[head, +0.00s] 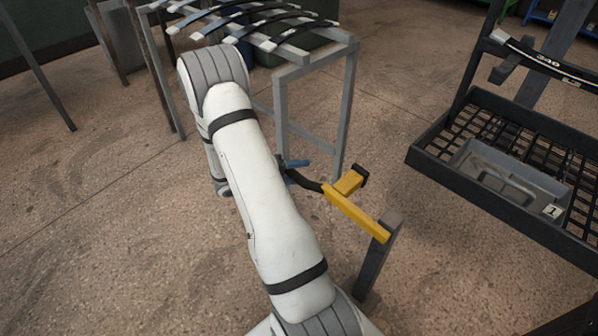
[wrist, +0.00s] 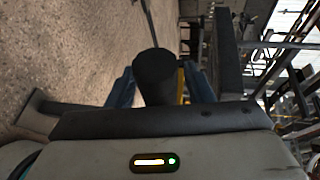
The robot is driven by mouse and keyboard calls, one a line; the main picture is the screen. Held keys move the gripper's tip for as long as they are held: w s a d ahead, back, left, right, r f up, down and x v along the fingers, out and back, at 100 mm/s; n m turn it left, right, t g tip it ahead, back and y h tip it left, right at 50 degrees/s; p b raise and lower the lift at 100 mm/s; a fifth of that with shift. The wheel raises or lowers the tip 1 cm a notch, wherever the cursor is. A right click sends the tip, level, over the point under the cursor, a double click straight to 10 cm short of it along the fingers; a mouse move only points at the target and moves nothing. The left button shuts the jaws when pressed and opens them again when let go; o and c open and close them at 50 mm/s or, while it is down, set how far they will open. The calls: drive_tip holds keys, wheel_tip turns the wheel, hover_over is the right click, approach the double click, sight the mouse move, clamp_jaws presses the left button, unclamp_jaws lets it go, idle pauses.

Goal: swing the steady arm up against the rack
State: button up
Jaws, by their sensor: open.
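The steady arm (head: 355,212) is a yellow bar with a short yellow branch and a black end pad. It is hinged on a dark post (head: 378,262) and stands out level, pointing left. Its black handle (head: 305,182) reaches to my gripper (head: 294,166), which is partly hidden behind my own arm. In the wrist view the round black handle end (wrist: 155,76) sits between my gripper's two blue fingers (wrist: 161,90). The fingers are open; contact with the handle cannot be told. Some yellow shows behind the handle.
A grey metal rack (head: 349,40) holding several dark leaf springs stands at the back. A dark rack (head: 432,152) at right has a mesh shelf with a grey bin (head: 505,178) labelled 1, and a spring marked 340 (head: 545,60) above. Concrete floor is clear at left.

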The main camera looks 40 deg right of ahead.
drive_tip(key=shift+c, duration=0.6)
clamp_jaws()
